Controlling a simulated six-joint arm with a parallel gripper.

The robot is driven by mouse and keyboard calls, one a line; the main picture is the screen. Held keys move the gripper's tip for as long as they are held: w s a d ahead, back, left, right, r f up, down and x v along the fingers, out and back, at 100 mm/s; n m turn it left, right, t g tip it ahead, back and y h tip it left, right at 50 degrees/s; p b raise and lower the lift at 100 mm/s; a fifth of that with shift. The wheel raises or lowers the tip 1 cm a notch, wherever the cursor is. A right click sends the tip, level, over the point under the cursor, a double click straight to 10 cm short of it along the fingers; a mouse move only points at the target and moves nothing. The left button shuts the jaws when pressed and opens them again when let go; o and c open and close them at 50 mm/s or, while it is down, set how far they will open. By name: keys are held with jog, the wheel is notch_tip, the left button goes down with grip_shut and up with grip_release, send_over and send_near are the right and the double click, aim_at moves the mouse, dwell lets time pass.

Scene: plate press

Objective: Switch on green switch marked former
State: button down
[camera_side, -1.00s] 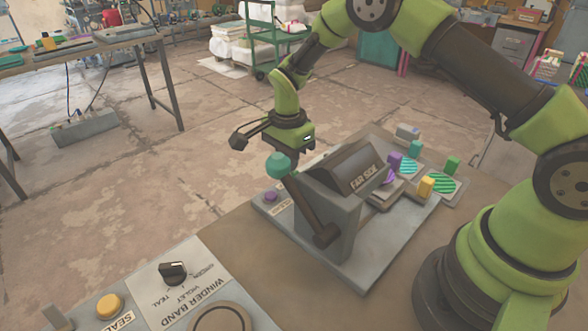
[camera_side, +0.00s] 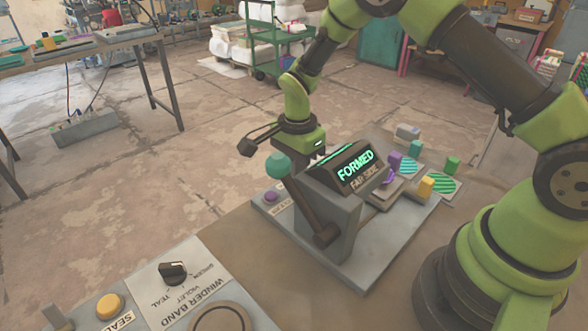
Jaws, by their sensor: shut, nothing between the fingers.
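The plate press (camera_side: 330,205) stands on a grey base plate. Its sloped display (camera_side: 350,168) is lit and reads "FORMED" in green above "FAR SIDE". I cannot make out a green switch marked former in this view. My gripper (camera_side: 301,143) is low behind the press, pointing down. A lever with a teal ball (camera_side: 278,165) leans up at the near left side of the press. A purple button (camera_side: 271,197) sits on the base plate's left corner.
A panel (camera_side: 180,290) with a black knob (camera_side: 173,273) and a yellow button (camera_side: 109,306) lies in front at left.

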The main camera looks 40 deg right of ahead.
jog(key=shift+s, duration=0.2)
jog(key=shift+r, duration=0.15)
notch_tip(320, 180, up, 7)
jog(key=w, duration=0.1)
dwell(0.6)
jog(key=shift+w, duration=0.1)
